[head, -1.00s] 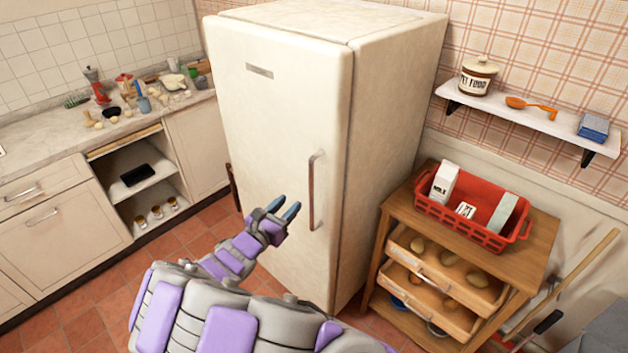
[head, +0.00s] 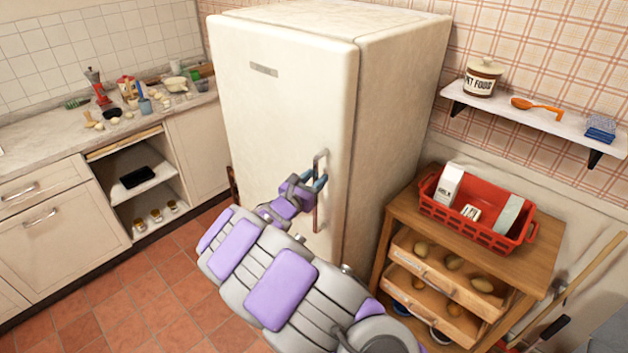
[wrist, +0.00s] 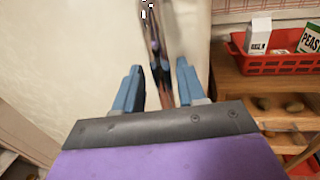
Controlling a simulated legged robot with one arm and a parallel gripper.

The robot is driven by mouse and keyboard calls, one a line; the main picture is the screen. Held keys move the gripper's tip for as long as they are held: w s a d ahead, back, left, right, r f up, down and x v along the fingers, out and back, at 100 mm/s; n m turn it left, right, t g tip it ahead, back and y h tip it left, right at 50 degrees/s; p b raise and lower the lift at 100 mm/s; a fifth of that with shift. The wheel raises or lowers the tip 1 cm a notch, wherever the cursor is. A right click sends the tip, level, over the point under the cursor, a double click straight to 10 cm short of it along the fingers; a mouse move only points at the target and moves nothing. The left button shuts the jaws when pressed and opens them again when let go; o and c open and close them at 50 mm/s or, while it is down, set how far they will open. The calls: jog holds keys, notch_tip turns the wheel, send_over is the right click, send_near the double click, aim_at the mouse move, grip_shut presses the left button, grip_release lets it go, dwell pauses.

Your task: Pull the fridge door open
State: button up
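The cream fridge (head: 275,115) stands in the middle of the head view with its door closed. Its upright metal handle (head: 322,160) is near the door's right edge. My gripper (head: 318,182) is at the handle, around its middle height. In the wrist view my gripper (wrist: 157,85) has its two blue fingers spread apart, one on each side of the handle (wrist: 158,45). Gaps show between the fingers and the handle there, so it is not gripped. Part of the handle is hidden by my gripper in the head view.
A wooden cabinet (head: 470,250) with open drawers and a red basket (head: 480,232) stands right of the fridge. A shelf (head: 540,115) hangs on the plaid wall. A counter (head: 50,140) is at the left. Tiled floor (head: 155,300) is clear in front.

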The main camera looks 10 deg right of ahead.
jog(key=shift+a, duration=0.1)
jog(key=shift+d, duration=0.4)
jog(key=c, duration=0.5)
jog(key=shift+c, duration=0.7)
jog(key=shift+a, duration=0.15)
grip_shut()
jog(key=shift+s+p, duration=0.1)
jog(key=shift+p, duration=0.2)
